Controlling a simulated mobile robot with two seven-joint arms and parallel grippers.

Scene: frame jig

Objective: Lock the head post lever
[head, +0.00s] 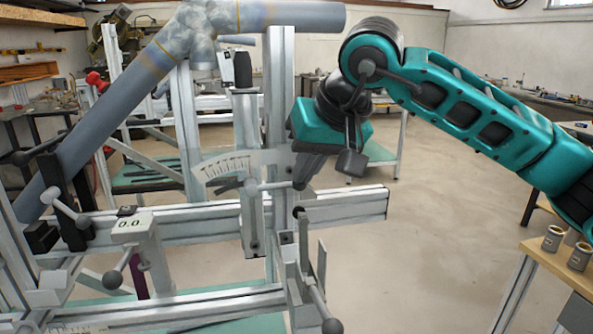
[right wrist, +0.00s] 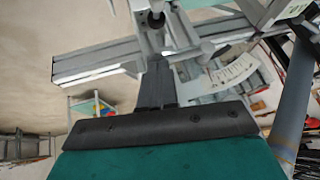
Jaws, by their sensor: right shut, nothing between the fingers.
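My right gripper (head: 306,176) comes in from the right, pointing down, at the right side of the jig's upright posts. Its fingers are together and empty; they also show in the right wrist view (right wrist: 156,82). Other ball-ended levers are at the left clamp (head: 65,207), the readout block (head: 118,272) and the lower right (head: 318,298). Which one is the head post lever is not marked. My left gripper is out of view.
A grey tube frame (head: 110,110) sits in the jig above the horizontal rail (head: 345,204). A dark round end (right wrist: 156,19) is just beyond my fingers in the wrist view. Cans (head: 553,238) stand on a bench at right. The floor right of the jig is clear.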

